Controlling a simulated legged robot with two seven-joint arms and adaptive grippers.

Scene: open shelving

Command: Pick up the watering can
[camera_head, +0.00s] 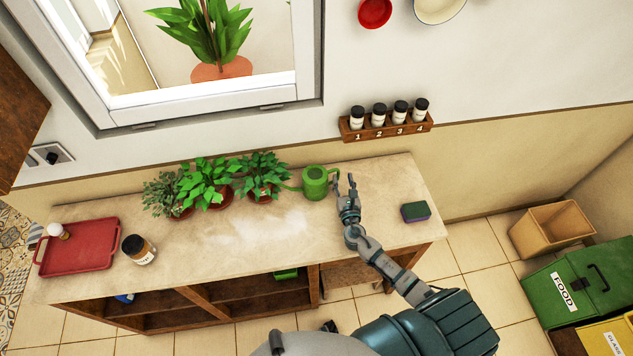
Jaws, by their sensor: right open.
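The green watering can (315,183) stands upright at the back of the shelf unit's light top, just right of the potted plants. Its spout side points left toward the plants. My right gripper (345,183) is open and close to the right of the can, with its fingers pointing to the back wall. I cannot tell whether a finger touches the can. My left gripper is not in view.
Several potted plants (212,182) stand left of the can. A green and purple sponge (415,211) lies right of my gripper. A red tray (77,248) and a dark-lidded jar (138,249) are at the left. A spice rack (386,127) hangs above. The middle top is clear.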

